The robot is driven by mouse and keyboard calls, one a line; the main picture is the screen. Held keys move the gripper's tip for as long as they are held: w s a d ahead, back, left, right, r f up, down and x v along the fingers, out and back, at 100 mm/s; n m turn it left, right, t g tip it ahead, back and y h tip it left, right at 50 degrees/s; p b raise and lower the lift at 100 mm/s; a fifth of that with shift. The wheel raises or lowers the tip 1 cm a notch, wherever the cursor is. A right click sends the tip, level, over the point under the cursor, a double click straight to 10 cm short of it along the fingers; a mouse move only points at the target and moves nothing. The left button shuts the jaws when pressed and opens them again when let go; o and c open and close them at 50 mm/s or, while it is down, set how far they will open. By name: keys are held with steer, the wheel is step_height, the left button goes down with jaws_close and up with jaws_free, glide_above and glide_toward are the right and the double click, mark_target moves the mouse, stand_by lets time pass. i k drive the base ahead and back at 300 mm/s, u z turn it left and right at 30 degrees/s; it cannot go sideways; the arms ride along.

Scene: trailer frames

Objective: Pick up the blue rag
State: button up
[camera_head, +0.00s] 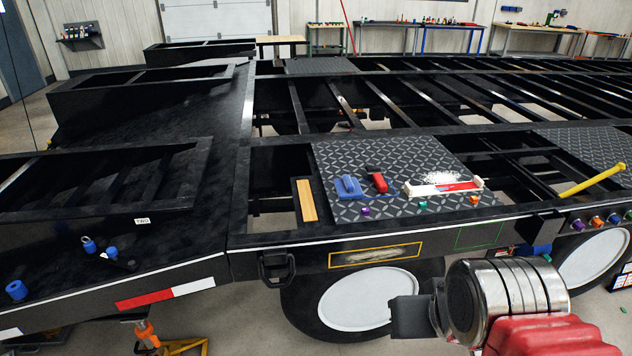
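A flat blue item (347,188), which may be the blue rag, lies on the left part of the patterned metal plate (330,157) on the trailer frame. It has a raised blue part on top; I cannot tell for sure that it is cloth. My gripper (408,316) is at the lower right, in front of the trailer's side and near a wheel, well apart from the blue item. Its fingers are dark and partly hidden by my wrist, so its opening does not show. I see nothing held in it.
A red tool (379,182) lies just right of the blue item. A red and white bar (444,188) and small coloured pieces are on the same plate. Open gaps lie between the black beams (297,107). A yellow bar (592,180) sticks out at right.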

mark_target(346, 187)
steer(key=u, duration=0.6)
steer(key=i, duration=1.4)
steer(key=u, duration=0.25)
